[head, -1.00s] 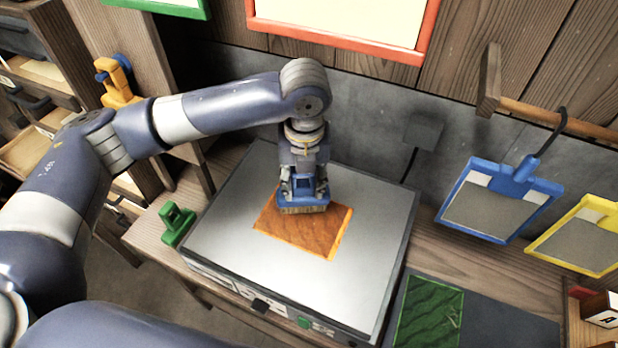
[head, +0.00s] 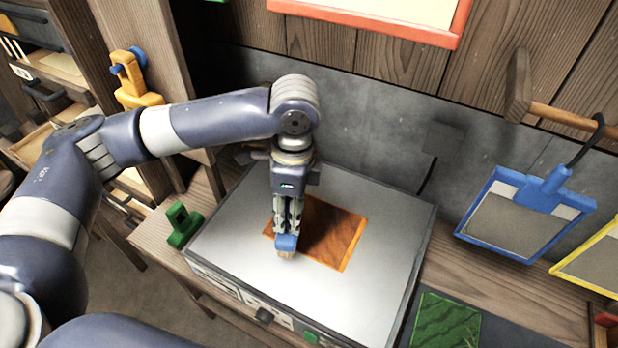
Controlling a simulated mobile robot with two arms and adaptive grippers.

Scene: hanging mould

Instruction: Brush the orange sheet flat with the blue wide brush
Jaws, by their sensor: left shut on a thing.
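The orange sheet (head: 335,233) lies on the grey metal plate (head: 385,285), and its left part is hidden behind my gripper. My left gripper (head: 287,232) points down over the sheet's left front edge. It is shut on the blue wide brush (head: 286,243), which shows narrow side on. The tan bristles point down at the plate near the sheet's lower left edge; whether they touch the sheet or the bare plate I cannot tell. My right gripper is not in view.
A green clamp-like object (head: 183,226) stands on the wooden bench left of the plate. A blue-framed mould (head: 524,215) hangs from a wooden peg at the right. A green sheet (head: 445,323) lies on a dark mat at the lower right. The plate's right side is bare.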

